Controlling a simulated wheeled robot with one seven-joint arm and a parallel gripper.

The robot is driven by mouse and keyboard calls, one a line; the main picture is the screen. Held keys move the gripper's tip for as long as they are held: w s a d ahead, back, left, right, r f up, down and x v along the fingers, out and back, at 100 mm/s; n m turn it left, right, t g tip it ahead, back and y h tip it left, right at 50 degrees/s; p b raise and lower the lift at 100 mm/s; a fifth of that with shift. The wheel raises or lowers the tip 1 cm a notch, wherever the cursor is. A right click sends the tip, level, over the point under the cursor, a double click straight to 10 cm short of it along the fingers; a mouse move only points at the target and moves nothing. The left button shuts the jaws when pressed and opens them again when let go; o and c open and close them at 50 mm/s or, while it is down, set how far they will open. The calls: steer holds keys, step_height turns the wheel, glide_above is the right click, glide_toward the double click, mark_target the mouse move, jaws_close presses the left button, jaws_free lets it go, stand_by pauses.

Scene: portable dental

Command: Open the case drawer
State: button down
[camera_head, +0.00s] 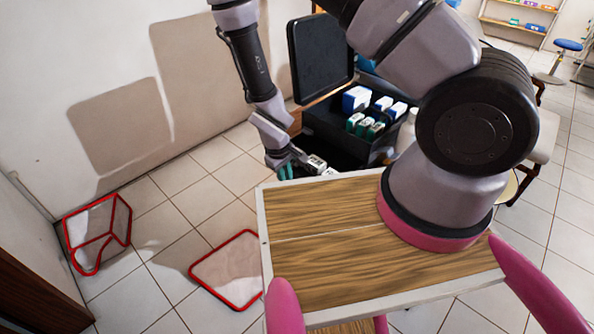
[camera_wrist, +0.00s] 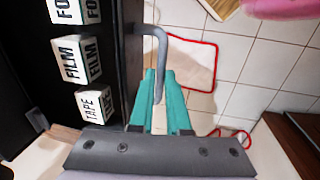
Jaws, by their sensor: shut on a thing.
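The black case (camera_head: 328,133) stands on the floor beyond the wooden top, its lid (camera_head: 320,55) raised. Its drawer is at least partly out: in the wrist view, white boxes marked FILM and TAPE sit inside the black drawer wall (camera_wrist: 127,50). A bent grey handle (camera_wrist: 161,50) stands out from that wall. My gripper (camera_wrist: 159,76) has its teal fingers shut on this handle, one on each side. In the head view my gripper (camera_head: 283,165) is low at the drawer's left side, by small white boxes (camera_head: 317,163). The wooden top hides the drawer's lower part.
A red-rimmed basket (camera_head: 128,222) stands by the left wall, and another red-edged item (camera_head: 258,236) lies on the tiles nearer the middle. A stool (camera_head: 567,45) and shelves stand far right.

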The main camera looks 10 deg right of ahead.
steer(key=shift+s+a, duration=0.75)
steer(key=shift+a, duration=0.3)
steer(key=c, duration=0.9)
jaws_free()
steer(key=r, duration=0.3)
steer(key=a+r, duration=0.1)
steer(key=r, duration=0.3)
steer(key=s+r, duration=0.1)
steer(key=r, duration=0.2)
steer(key=shift+a+r, duration=0.25)
steer(key=shift+r, duration=0.1)
